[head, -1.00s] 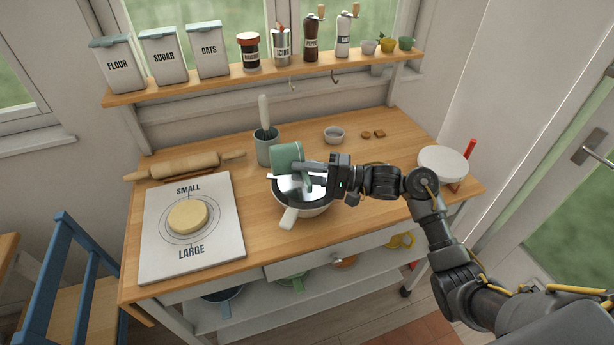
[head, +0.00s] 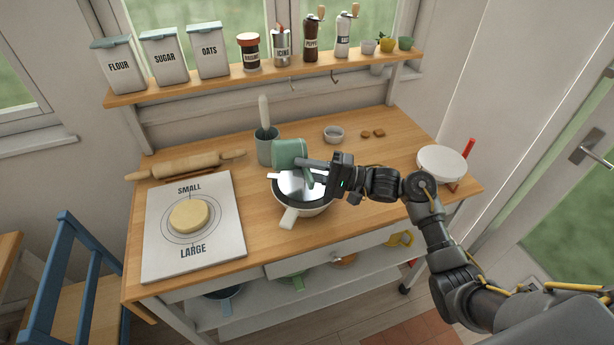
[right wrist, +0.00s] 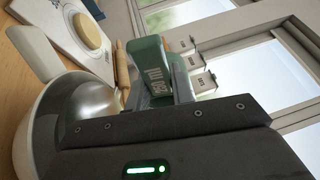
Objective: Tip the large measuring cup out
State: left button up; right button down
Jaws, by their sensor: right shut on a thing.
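The green measuring cup (head: 289,152) is in the head view, held in the air over the far side of a pan-like bowl (head: 316,211) with a pale handle and a shiny inside. The cup looks tipped onto its side; its inside and any contents are hidden. My right gripper (head: 312,166) comes from the right and is shut on the cup. In the right wrist view the cup (right wrist: 149,62) shows its "ml" marking between the fingers, and the bowl (right wrist: 38,125) lies at the left. My left gripper is not in view.
A utensil crock (head: 265,150) stands just behind and left of the cup. A board with dough (head: 188,215) and a rolling pin (head: 190,165) are at the left. A small bowl (head: 333,134) is behind, and a white round dish (head: 442,163) at the right.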

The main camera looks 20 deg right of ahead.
jog(key=shift+d+r+m+t+y+p, duration=0.25)
jog(key=shift+r+m+t+y+p, duration=0.1)
jog(key=shift+r+y+p, duration=0.2)
jog(key=shift+d+r+m+t+y+p, duration=0.25)
jog(key=shift+r+m+y+p, duration=0.1)
jog(key=shift+r+y+p, duration=0.15)
dwell(1.0)
